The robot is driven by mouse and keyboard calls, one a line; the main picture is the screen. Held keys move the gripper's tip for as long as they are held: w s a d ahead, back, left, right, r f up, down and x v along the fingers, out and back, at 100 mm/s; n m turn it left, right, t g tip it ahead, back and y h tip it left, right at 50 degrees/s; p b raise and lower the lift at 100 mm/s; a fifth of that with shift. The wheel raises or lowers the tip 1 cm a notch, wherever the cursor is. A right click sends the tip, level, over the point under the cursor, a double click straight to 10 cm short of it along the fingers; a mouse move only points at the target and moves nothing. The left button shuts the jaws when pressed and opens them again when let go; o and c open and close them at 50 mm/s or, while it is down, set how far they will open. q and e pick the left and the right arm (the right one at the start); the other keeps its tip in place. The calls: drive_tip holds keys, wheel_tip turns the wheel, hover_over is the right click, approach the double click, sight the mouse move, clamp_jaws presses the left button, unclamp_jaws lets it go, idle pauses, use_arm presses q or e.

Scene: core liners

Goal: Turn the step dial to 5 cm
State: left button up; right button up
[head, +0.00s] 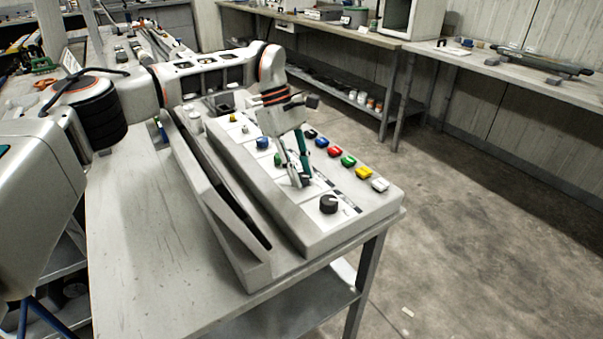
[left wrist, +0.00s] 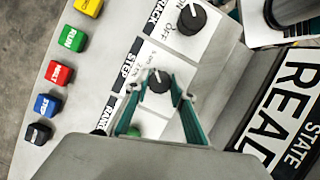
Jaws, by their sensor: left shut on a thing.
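The step dial (left wrist: 159,80) is a black round knob with a white pointer line, beside the printed word STEP in the left wrist view. The pointer tilts toward the upper left there; the small scale marks are too blurred to read. My left gripper (left wrist: 163,88) has its two teal fingers on either side of the knob, shut on it. My right gripper is in neither view.
The track dial (head: 328,204), marked OFF in the left wrist view (left wrist: 190,19), sits close beside the step dial. A row of coloured buttons (head: 348,160) runs along the console's far edge. A large STATE sign (left wrist: 292,112) stands at the right of the wrist view.

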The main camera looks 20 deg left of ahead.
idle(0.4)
use_arm(q)
drive_tip(key=o, duration=1.1)
drive_tip(key=v, duration=1.2)
